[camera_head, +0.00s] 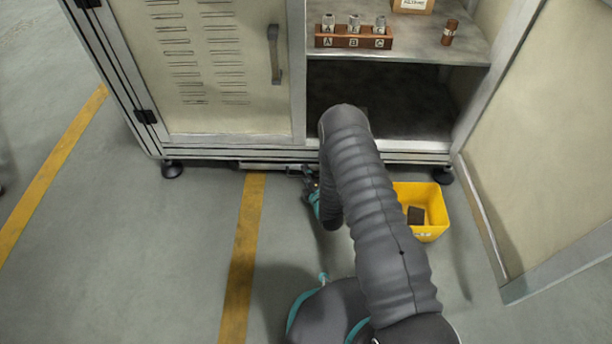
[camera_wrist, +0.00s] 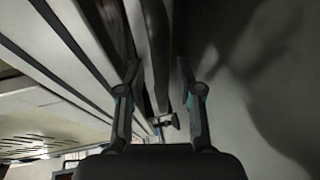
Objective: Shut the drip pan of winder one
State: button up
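The drip pan (camera_head: 262,166) shows as a thin grey strip low under the front edge of the cabinet (camera_head: 225,147), left of my arm. It stands out only slightly from the cabinet's bottom rail; the rest of it is hidden. My gripper (camera_head: 308,180) is close to the floor at the right end of this strip, partly hidden by my arm. In the wrist view my gripper (camera_wrist: 157,66) has its two fingers apart. A long dark-edged bar (camera_wrist: 158,50) runs between them; I cannot tell whether it is the pan's edge or whether a finger touches it.
A yellow bin (camera_head: 433,205) with a dark block inside stands on the floor right of my arm. The cabinet's right door (camera_head: 545,150) is open. A rack (camera_head: 353,42) with several labelled vials stands on the shelf. Floor to the left is clear, with yellow lines.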

jog(key=shift+s+a, duration=0.15)
jog(key=shift+a, duration=0.05)
jog(key=shift+s+d, duration=0.1)
jog(key=shift+s, duration=0.05)
jog(key=v, duration=1.1)
jog(key=shift+s, duration=0.25)
jog(key=shift+w+d+r, duration=0.1)
jog(key=shift+d+r, duration=0.05)
